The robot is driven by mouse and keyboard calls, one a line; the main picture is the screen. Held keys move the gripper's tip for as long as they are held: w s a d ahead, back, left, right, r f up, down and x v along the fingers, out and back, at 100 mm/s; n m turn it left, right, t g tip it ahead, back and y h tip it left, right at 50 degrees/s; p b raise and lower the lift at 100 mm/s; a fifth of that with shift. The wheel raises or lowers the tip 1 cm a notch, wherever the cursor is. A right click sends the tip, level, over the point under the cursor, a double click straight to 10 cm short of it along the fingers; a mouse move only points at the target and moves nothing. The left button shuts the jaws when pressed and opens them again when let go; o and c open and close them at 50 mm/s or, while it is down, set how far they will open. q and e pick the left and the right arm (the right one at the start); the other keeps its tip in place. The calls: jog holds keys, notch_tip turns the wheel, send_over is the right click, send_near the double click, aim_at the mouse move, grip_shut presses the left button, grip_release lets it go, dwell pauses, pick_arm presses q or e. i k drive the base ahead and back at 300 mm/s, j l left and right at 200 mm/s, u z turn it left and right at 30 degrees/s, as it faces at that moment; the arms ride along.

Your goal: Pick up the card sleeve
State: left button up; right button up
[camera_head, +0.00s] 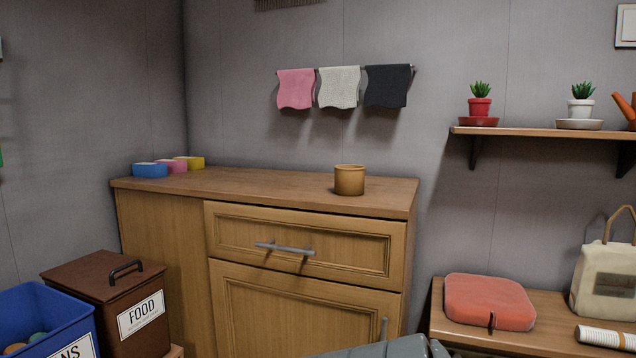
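I cannot clearly make out a card sleeve. A cream bag (594,282) with a tan handle stands at the right edge on the low wooden bench (520,343). A flat grey-brown rectangle (615,285) with faint writing is on the bag's front. I cannot tell whether it is a sleeve or a printed label. Neither of my grippers can be seen. A grey part at the bottom edge looks like part of my own body.
A red cushion (489,301) and a white roll (605,337) lie on the bench. A wooden cabinet (163,238) carries a tan pot (349,180) and several coloured blocks. A brown FOOD bin (90,278) and blue bin (41,302) stand left. A shelf (538,133) holds plants.

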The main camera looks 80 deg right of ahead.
aim_at(348, 178)
jog(key=z, duration=2.7)
jog(key=u, duration=0.15)
